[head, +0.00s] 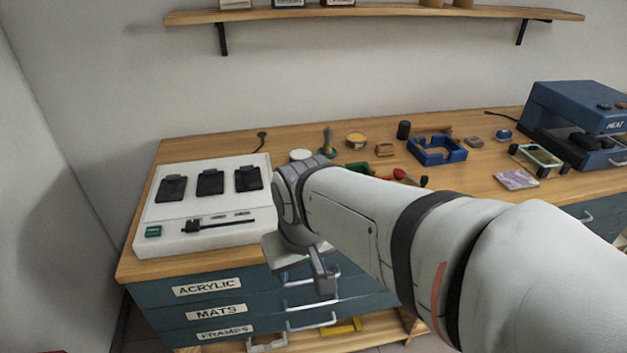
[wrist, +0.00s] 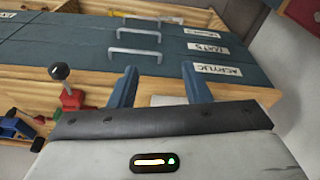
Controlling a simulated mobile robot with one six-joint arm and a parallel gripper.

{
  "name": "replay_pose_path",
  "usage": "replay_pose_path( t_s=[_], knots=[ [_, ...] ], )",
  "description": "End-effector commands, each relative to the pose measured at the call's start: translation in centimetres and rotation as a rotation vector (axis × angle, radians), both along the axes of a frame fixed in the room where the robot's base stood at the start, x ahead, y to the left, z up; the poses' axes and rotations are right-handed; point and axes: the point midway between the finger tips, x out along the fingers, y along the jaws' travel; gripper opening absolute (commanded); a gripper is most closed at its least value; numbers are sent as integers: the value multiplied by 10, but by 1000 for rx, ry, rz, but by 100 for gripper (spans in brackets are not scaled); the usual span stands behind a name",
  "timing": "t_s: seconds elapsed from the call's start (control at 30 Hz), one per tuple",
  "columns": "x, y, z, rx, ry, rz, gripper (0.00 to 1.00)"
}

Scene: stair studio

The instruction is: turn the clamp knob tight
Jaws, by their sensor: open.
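A red clamp (wrist: 75,100) with a round black knob (wrist: 60,72) on a short pale stem is at the left in the wrist view. In the head view, red parts (head: 401,175) and a small black ball (head: 424,181) show just behind my arm, mostly hidden. My gripper (wrist: 160,80) is open and empty, with two blue-grey fingers apart. The knob lies outside the fingers, to their left in the wrist view. In the head view my gripper (head: 318,275) hangs at the front edge of the bench, and its fingers are only partly visible.
The wooden bench (head: 290,140) carries a white panel with several black pads (head: 205,210), a blue tray (head: 437,150) and a blue heat press (head: 580,115). Drawers with metal handles (head: 312,307) face the front. My arm covers much of the bench middle.

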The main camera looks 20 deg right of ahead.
Motion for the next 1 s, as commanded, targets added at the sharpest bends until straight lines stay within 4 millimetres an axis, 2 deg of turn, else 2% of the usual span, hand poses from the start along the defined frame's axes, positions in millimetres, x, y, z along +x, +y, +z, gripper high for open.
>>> replay_pose_path(
  t_s=[0.17,0.3,0.5,0.67,0.8,1.0],
  knots=[
    [5,-23,-37,-96,57,-90,44],
    [13,-56,-66,-248,95,-256,44],
    [30,-105,-87,-507,61,-538,44],
    [46,-139,-92,-718,-58,-782,44],
    [60,-161,-90,-891,-234,-998,44],
    [77,-176,-79,-1084,-569,-1270,44]
  ],
)
